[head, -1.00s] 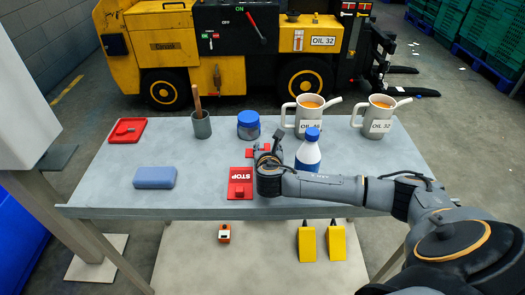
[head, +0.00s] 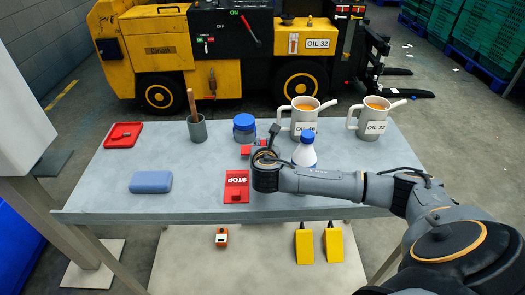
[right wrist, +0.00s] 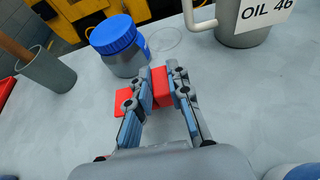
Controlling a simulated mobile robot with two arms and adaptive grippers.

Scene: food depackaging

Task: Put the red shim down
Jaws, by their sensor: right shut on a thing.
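My right gripper (head: 266,151) is low over the table (head: 205,196), pointing away from me. In the right wrist view the gripper (right wrist: 161,77) is shut on the red shim (right wrist: 161,88), whose upright part is between the fingertips. More red shows just left of the left finger and looks like the lower part of the same piece. In the head view the shim (head: 248,150) is partly hidden by the gripper. It is at or very near the tabletop; I cannot tell whether it touches. My left gripper is not in view.
A blue-lidded jar (head: 244,130) stands just behind the shim. A red STOP piece (head: 236,187) lies in front, and a blue-capped bottle (head: 304,156) stands right. Oil jugs (head: 305,112) are behind. A blue block (head: 151,182) and red tray (head: 112,144) are left, with bare table between.

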